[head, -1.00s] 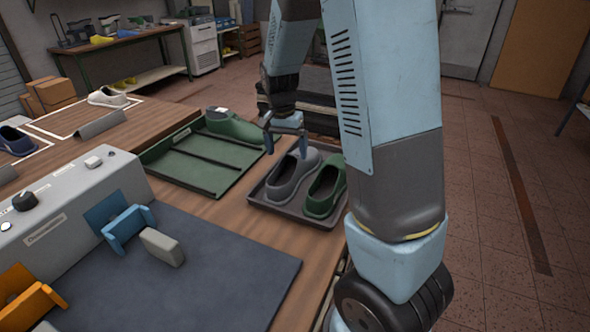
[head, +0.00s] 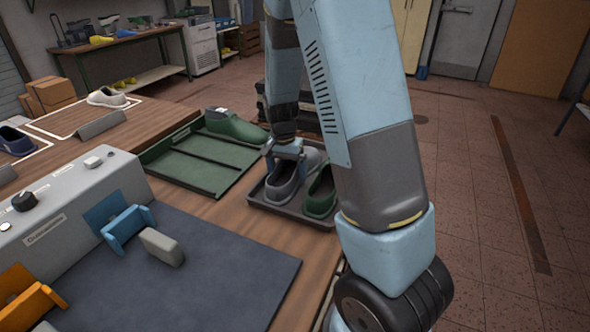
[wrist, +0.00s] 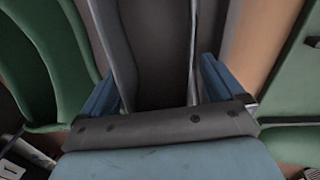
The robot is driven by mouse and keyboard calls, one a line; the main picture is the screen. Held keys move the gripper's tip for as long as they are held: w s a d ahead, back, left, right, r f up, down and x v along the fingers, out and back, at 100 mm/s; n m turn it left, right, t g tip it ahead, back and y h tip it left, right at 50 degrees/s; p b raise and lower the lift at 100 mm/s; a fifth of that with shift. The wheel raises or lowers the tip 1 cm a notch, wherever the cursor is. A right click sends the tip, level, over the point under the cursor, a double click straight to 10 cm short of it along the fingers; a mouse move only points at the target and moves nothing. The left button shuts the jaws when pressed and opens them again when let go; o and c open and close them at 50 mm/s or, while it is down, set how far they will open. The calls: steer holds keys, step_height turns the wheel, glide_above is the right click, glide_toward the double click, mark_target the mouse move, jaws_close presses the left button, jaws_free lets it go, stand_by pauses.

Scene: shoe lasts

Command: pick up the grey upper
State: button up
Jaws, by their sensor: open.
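The grey upper (head: 281,190) sits in a dark tray (head: 262,203) on the bench, on the left side of the tray. A green upper (head: 321,192) sits beside it on the right. My gripper (head: 287,158) is open and directly over the grey upper, hiding part of it. In the wrist view the two blue fingers (wrist: 160,78) are spread, with the grey upper's (wrist: 115,40) walls and dark opening between them. I cannot tell whether the fingers touch it. The green upper (wrist: 48,60) shows left of the fingers there.
A green tray (head: 180,168) with a green upper (head: 235,127) lies left of the dark tray. A grey control box (head: 75,205), a blue fixture (head: 128,225) and a dark mat (head: 215,275) occupy the near left. My arm covers the space at right.

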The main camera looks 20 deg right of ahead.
steer(key=shift+c, duration=0.3)
steer(key=c, duration=0.8)
